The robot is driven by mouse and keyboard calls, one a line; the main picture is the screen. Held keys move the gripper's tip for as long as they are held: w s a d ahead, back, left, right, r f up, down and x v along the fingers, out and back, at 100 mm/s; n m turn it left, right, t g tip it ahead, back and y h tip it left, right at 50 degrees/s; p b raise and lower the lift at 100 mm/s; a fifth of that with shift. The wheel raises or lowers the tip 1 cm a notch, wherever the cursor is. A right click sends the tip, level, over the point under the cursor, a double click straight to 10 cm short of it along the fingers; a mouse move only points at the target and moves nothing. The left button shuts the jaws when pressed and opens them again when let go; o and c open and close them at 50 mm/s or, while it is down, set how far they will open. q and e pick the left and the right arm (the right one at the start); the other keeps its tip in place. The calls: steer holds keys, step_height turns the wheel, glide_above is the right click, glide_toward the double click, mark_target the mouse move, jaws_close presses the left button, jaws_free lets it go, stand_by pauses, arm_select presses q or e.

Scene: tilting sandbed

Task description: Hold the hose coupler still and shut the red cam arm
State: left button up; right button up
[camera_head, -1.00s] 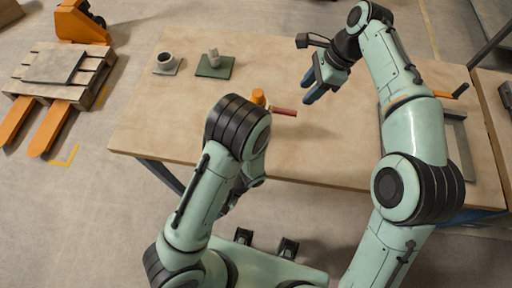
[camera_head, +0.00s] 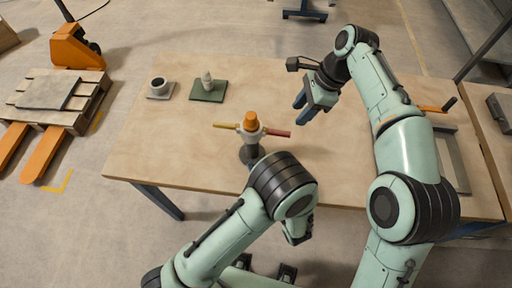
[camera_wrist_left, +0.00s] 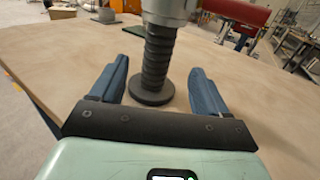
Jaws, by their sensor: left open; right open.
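The hose coupler (camera_head: 252,133) stands upright on the table, with a pale body, an orange top and a dark ribbed hose below. Its red cam arm (camera_head: 278,133) sticks out to the right, and a yellow arm (camera_head: 225,126) to the left. My right gripper (camera_head: 302,109) is open and empty, behind and right of the red arm, apart from it. In the left wrist view, my left gripper (camera_wrist_left: 160,66) is open, its blue fingers on either side of the ribbed hose (camera_wrist_left: 157,60) and its round base. The red arm (camera_wrist_left: 238,11) shows above the right finger.
A grey pad with a cup (camera_head: 159,87) and a green pad (camera_head: 208,92) with a small pale part lie at the table's back left. A grey frame (camera_head: 452,160) with an orange-handled lever is on the right. The wooden table (camera_head: 180,140) is bare left of the coupler.

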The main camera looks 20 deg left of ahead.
arm_select(q)
steer(key=x, duration=1.1)
steer(key=shift+w+a, duration=0.2)
steer(key=shift+a, duration=0.05)
steer(key=c, duration=1.3)
steer(key=shift+c, duration=0.3)
arm_select(e)
steer(key=shift+a, duration=0.1)
jaws_close()
steer(key=a+r+n+t+h, duration=0.3)
steer(key=r+n, duration=0.3)
steer(key=n, duration=0.9)
steer(key=shift+a+h, duration=0.3)
steer(key=shift+a, duration=0.15)
steer(key=shift+s, duration=0.1)
